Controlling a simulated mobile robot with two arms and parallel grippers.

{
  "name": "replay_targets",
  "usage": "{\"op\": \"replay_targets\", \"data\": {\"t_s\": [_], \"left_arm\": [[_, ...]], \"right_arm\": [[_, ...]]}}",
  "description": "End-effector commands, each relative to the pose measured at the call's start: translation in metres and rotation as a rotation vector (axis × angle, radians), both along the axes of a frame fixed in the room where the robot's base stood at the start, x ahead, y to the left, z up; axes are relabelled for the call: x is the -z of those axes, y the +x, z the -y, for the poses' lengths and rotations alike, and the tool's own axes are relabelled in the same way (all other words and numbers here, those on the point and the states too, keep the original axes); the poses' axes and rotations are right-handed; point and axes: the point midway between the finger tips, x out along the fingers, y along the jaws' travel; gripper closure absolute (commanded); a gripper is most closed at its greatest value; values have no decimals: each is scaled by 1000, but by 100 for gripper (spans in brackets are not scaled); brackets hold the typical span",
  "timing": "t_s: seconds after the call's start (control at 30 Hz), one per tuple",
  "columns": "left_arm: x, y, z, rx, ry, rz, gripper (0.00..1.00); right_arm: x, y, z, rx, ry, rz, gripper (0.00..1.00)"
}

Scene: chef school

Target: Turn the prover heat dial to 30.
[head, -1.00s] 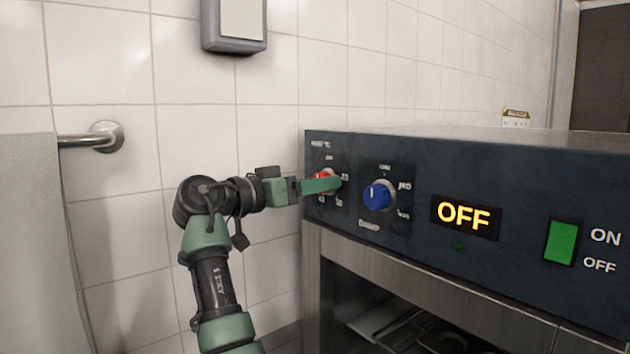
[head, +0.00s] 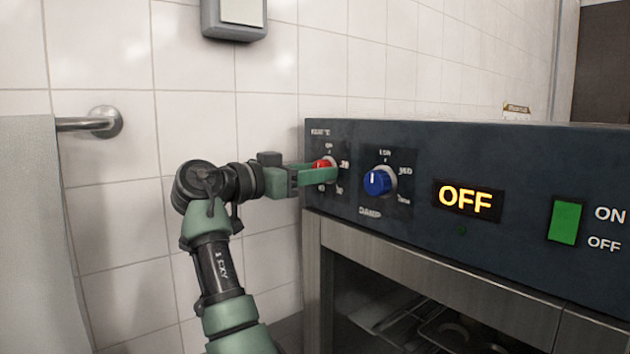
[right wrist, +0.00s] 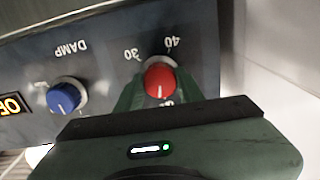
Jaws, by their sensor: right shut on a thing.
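The red heat dial (head: 322,164) is at the left end of the prover's dark control panel, with small number labels around it. My right gripper (head: 322,174) reaches it from the left and is shut on it, one green finger hiding its lower part. In the right wrist view, which is upside down, the heat dial (right wrist: 160,80) sits between the fingers. Its white mark points down in that picture, toward a partly hidden label and away from the 30 and 40 labels. My left gripper is not in view.
The blue damp dial (head: 378,182) is close to the right of the heat dial. Farther right are a display reading OFF (head: 466,199) and a green switch (head: 565,222). A tiled wall (head: 120,210) and a towel rail (head: 88,124) are at the left.

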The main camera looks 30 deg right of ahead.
Motion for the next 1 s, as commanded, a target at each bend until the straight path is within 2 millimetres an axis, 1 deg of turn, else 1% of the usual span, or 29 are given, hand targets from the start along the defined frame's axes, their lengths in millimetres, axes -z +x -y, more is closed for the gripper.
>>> {"op": "replay_targets", "data": {"t_s": [0.03,0.3,0.6,1.0], "left_arm": [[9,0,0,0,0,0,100],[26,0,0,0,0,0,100],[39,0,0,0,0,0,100],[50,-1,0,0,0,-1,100]], "right_arm": [[2,0,0,0,0,45,100],[1,-1,0,1,20,301,100],[1,-1,0,1,43,584,100],[0,-1,0,1,72,962,100]]}}
